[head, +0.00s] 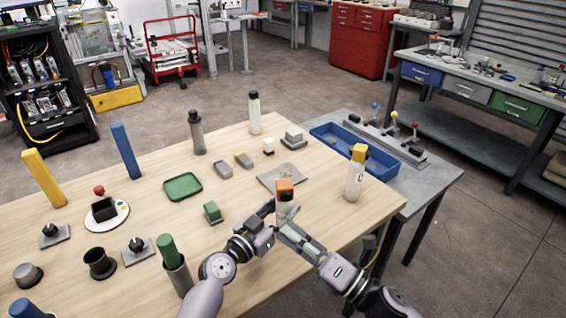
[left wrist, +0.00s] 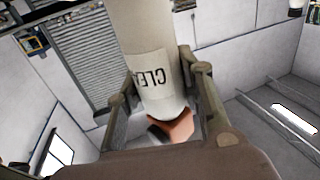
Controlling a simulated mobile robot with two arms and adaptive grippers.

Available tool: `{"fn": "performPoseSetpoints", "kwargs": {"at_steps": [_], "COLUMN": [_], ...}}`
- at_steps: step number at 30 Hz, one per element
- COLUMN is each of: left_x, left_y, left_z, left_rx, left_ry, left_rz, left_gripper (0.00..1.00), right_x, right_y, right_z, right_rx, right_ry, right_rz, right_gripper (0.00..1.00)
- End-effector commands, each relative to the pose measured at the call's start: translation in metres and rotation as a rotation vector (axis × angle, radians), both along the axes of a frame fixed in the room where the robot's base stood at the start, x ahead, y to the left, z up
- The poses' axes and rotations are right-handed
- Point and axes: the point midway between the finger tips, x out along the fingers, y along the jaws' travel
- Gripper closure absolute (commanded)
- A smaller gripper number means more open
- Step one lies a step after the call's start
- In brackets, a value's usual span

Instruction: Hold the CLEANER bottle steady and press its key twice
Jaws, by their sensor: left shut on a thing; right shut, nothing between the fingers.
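The CLEANER bottle (head: 283,211) is white with an orange top (head: 285,188) and stands near the table's front edge. In the left wrist view, its pale body (left wrist: 150,75) shows part of the label, "CLEA", upside down, with the orange top (left wrist: 178,128) below. My left gripper (head: 269,210) is shut on the bottle's body from the left. My right gripper (head: 283,228) is shut and empty, in front of the bottle's lower body and below the orange top. It hides part of the bottle. Whether it touches the bottle I cannot tell.
A white bottle with a yellow top (head: 355,175) stands to the right. Behind are a grey plate (head: 270,178) and small blocks. A green block (head: 212,211) and a green tray (head: 183,187) lie to the left. A blue tray (head: 330,133) is on the side table.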

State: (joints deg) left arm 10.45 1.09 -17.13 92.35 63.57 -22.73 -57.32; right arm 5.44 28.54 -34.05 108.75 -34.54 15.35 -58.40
Motion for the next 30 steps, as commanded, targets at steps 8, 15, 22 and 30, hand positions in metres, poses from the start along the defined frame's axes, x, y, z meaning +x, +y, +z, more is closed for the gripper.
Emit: {"fn": "performPoseSetpoints", "kwargs": {"at_steps": [8, 15, 22, 30], "left_x": [0.0, 0.0, 0.0, -0.024], "left_y": [0.0, 0.0, 0.0, 0.018], "left_z": [0.0, 0.0, 0.0, -0.001], "left_rx": [0.0, 0.0, 0.0, 0.004], "left_ry": [0.0, 0.0, 0.0, 0.001], "left_rz": [0.0, 0.0, 0.0, 0.0], "left_gripper": [0.55, 0.42, 0.42, 0.42], "right_x": [0.0, 0.0, 0.0, 0.0], "right_y": [0.0, 0.0, 0.0, 0.0], "right_z": [0.0, 0.0, 0.0, 0.0], "right_rx": [0.0, 0.0, 0.0, 0.0], "right_ry": [0.0, 0.0, 0.0, 0.0], "right_rz": [0.0, 0.0, 0.0, 0.0], "right_gripper": [1.0, 1.0, 1.0, 1.0]}}
